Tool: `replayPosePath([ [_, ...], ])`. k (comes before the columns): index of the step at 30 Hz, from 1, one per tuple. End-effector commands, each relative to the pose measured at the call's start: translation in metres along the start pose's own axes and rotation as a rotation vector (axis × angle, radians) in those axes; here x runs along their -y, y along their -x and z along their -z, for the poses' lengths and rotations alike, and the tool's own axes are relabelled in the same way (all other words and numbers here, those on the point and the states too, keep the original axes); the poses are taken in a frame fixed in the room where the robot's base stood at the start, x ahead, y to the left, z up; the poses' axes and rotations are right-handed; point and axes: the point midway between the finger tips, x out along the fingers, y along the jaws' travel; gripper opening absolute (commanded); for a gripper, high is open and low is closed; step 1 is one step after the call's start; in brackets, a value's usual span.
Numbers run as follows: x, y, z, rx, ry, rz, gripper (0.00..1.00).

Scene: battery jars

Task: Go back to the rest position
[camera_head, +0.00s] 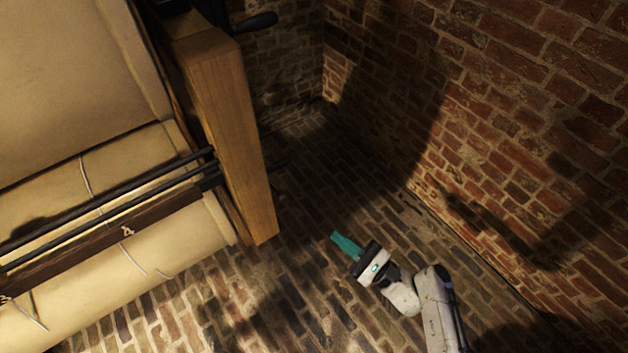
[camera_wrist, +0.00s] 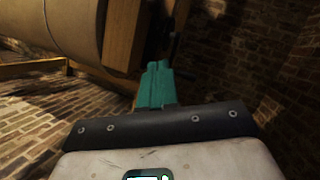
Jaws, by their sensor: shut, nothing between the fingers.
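My gripper (camera_head: 345,244) shows in the head view at the lower middle, at the end of my white arm. Its teal fingers are closed together and point up and to the left, with nothing between them. In the wrist view the teal fingers (camera_wrist: 158,83) are also together, in front of a dark band and a white wrist housing. The gripper is in free space over the brick floor, right of the wooden post and touching nothing that I can see.
A wooden frame with a thick post (camera_head: 240,140) and large tan rolls (camera_head: 150,260) fills the left. Black rods (camera_head: 110,205) run along it beside a plank marked A. A brick wall (camera_head: 500,120) closes the right. The brick floor (camera_head: 290,290) between is clear.

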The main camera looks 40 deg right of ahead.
Motion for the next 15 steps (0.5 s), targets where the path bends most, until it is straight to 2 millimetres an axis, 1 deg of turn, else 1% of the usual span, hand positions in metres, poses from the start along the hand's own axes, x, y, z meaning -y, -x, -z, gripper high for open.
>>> replayPosePath([
  [6,0.000,0.000,0.000,0.000,0.000,0.000,0.00],
  [8,-0.005,-0.001,-0.001,0.000,0.017,-0.028,0.00],
  [11,-0.028,-0.003,-0.007,0.001,0.093,-0.149,0.00],
  [13,-0.052,-0.002,-0.011,0.005,0.183,-0.286,0.00],
  [15,-0.077,0.004,-0.015,0.014,0.294,-0.449,0.00],
])
